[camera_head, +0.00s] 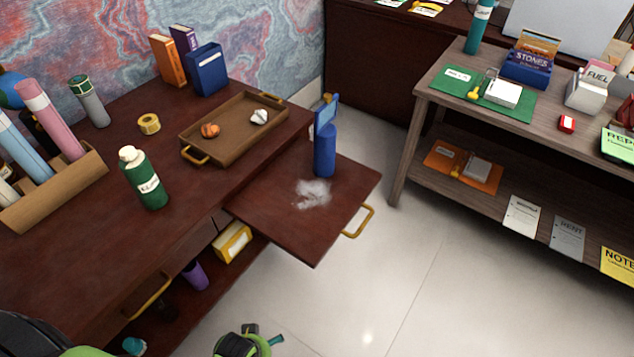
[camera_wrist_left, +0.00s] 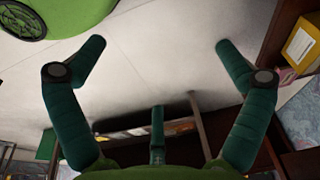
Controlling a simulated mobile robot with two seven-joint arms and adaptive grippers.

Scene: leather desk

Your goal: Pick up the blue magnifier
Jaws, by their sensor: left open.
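I cannot make out a clear blue magnifier. In the head view, a blue rectangular frame with a pale face (camera_head: 326,113) stands at the top of a blue bottle (camera_head: 324,152) on the pulled-out dark red board. I cannot tell whether this frame is a magnifier or part of the bottle. My left gripper (camera_head: 263,337) shows partly at the bottom edge of the head view, over the floor and apart from the board. In the left wrist view, its teal fingers (camera_wrist_left: 160,45) are spread wide with nothing between them. My right gripper is not in view.
A white patch (camera_head: 313,194) lies on the board (camera_head: 290,228), which has a gold handle (camera_head: 358,221). A brown tray (camera_head: 232,143), a green bottle (camera_head: 146,180) and a tape roll (camera_head: 149,123) stand on the desk. A grey shelf (camera_head: 415,100) stands right. Floor between is clear.

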